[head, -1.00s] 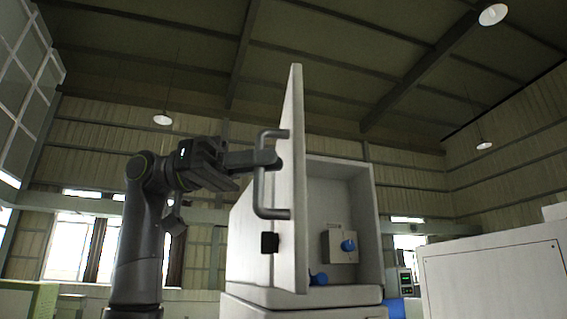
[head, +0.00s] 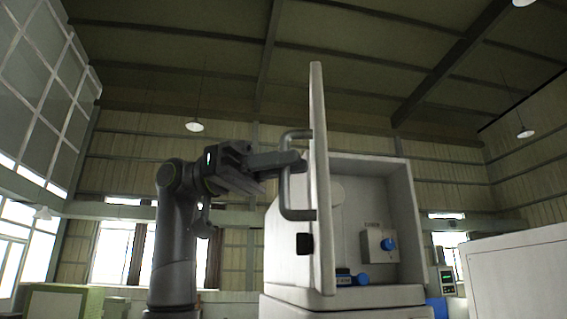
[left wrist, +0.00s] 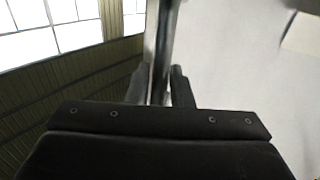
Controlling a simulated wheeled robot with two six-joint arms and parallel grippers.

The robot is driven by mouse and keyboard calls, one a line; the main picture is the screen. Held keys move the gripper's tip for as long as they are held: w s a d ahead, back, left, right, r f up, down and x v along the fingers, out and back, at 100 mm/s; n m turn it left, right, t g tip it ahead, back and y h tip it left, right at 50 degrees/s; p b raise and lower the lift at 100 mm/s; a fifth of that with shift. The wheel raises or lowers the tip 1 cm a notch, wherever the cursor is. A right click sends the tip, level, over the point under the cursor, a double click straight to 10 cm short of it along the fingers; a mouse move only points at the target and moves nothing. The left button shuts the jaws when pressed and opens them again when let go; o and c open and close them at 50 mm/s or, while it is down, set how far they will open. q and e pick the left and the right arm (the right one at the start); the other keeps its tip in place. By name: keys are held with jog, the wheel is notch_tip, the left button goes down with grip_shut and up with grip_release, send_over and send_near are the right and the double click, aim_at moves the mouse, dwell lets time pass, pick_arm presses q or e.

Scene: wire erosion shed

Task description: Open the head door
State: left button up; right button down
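The head door (head: 319,185) is a tall white panel, seen nearly edge-on and standing open from the white cabinet (head: 405,215). Its dark grey bar handle (head: 286,190) is on the panel's left face. My left gripper (head: 292,162) reaches in from the left, with its fingers at the upper part of the handle. In the left wrist view, the bar (left wrist: 163,45) runs between the two fingers (left wrist: 160,88), which sit close against both sides, so it looks gripped. My right gripper is not in view.
Inside the cabinet are a grey box with a blue knob (head: 389,244) and a blue part (head: 361,280) low down. A black block (head: 304,243) is on the cabinet's left side. A pale machine (head: 515,275) stands at the right. Space left of the door holds my arm.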

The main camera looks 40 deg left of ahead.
pick_arm(q)
jog(key=shift+a, duration=0.15)
jog(key=p+v, duration=0.1)
jog(key=v, duration=1.6)
